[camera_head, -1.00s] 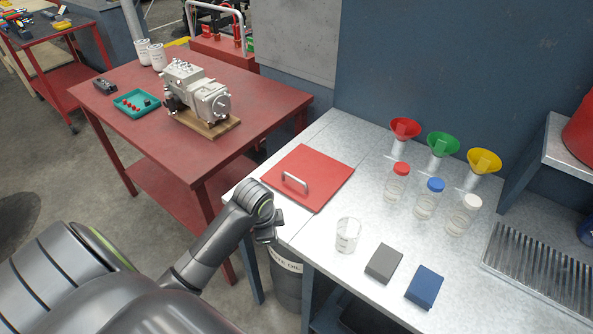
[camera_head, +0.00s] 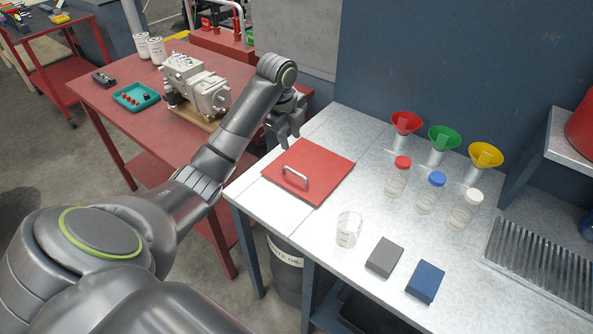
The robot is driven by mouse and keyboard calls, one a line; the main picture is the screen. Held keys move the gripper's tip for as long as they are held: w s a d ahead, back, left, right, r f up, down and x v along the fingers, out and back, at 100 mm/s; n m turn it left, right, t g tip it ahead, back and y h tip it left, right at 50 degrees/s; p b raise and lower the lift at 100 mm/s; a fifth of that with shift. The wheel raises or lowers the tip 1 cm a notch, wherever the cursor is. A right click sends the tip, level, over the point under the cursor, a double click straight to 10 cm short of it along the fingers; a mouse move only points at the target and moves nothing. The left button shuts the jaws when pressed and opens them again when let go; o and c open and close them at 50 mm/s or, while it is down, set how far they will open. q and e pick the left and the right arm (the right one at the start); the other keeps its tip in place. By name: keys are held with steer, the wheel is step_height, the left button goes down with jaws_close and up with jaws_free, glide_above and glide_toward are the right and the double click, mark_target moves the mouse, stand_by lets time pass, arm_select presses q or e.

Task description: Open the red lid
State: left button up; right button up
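The red lid (camera_head: 318,168) lies flat on the left part of the grey metal bench, closed. It is a square red plate with a silver bar handle (camera_head: 295,178) near its front-left edge. My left gripper (camera_head: 290,140) is above the lid's far-left edge, pointing down, apart from the handle. Its fingers look slightly apart with nothing between them. My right gripper is not in view.
On the bench (camera_head: 330,262) stand a clear beaker (camera_head: 348,230), a grey block (camera_head: 384,257), a blue block (camera_head: 425,282), several capped jars and coloured funnels. A red table (camera_head: 120,95) with an engine part (camera_head: 192,88) is at left. A waste oil drum (camera_head: 285,262) stands below the bench.

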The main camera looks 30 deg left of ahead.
mark_target(298, 173)
arm_select(q)
steer(key=w+f, duration=0.1)
steer(key=f, duration=0.3)
steer(key=w+f+p, duration=0.1)
steer(key=f, duration=0.4)
steer(key=w+f+p, duration=0.1)
steer(key=f, duration=0.4)
steer(key=shift+d+f, duration=0.1)
steer(key=shift+f, duration=0.05)
jaws_close()
